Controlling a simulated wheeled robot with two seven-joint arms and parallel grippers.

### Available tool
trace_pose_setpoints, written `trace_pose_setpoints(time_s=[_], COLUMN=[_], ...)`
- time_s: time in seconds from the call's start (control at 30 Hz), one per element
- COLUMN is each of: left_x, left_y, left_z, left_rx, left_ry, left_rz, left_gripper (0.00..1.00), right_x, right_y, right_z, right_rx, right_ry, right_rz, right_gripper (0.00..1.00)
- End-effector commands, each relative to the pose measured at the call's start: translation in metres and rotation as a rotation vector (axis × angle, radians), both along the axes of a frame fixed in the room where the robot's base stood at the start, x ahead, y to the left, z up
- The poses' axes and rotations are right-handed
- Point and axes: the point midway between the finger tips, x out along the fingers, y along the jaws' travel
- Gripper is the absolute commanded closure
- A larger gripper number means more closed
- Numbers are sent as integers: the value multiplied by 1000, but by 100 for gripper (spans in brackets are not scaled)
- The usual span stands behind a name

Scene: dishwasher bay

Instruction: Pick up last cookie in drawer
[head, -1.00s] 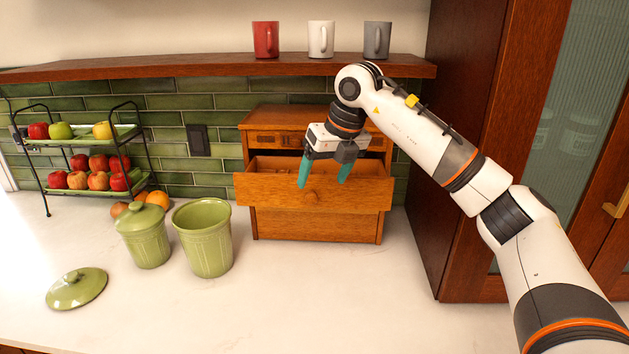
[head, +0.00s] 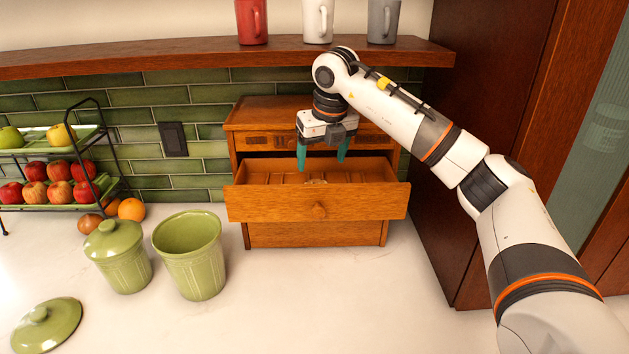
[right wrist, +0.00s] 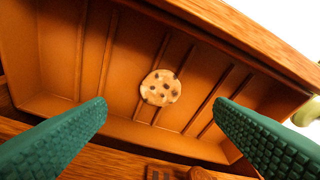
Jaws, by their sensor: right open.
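The cookie (right wrist: 160,87) is round and pale with dark chips. It lies in the open wooden drawer, between low ribs on the drawer's floor. In the head view only a small part of the cookie (head: 316,181) shows over the drawer's front. The drawer (head: 275,203) is pulled out of a small wooden cabinet (head: 265,115). My right gripper (head: 322,157) is open and empty, its green fingers pointing down over the back of the drawer. In the right wrist view the cookie sits between and beyond the two fingertips, apart from both. My left gripper is out of view.
A lidded green canister (head: 119,259) and an open green canister (head: 190,257) stand left of the drawer. A loose green lid (head: 46,326) lies front left. A fruit rack (head: 85,140) stands at the left. A shelf (head: 200,58) with mugs hangs above.

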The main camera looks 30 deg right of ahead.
Motion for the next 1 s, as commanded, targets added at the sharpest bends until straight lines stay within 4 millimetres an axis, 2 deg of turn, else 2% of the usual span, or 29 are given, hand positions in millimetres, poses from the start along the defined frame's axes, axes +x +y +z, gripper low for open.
trace_pose_setpoints(time_s=[0.1, 0.23, 0.43, 0.6, 0.87, 1.0], left_x=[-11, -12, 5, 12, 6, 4], left_y=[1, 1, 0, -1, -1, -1], left_z=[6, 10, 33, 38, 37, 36], left_rx=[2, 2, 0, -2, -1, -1], left_ry=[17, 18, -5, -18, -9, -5], left_rz=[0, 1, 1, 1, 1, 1], left_gripper=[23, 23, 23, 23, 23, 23], right_x=[4, 6, 14, 20, 21, 21], right_y=[-1, -1, -2, -3, -3, -3], right_z=[-12, -20, -43, -65, -69, -68], right_rx=[0, 1, 1, 0, 1, 1], right_ry=[2, 2, 5, 2, 0, 0], right_rz=[0, 0, 0, 1, 1, 1], right_gripper=[23, 23, 23, 23, 23, 45])
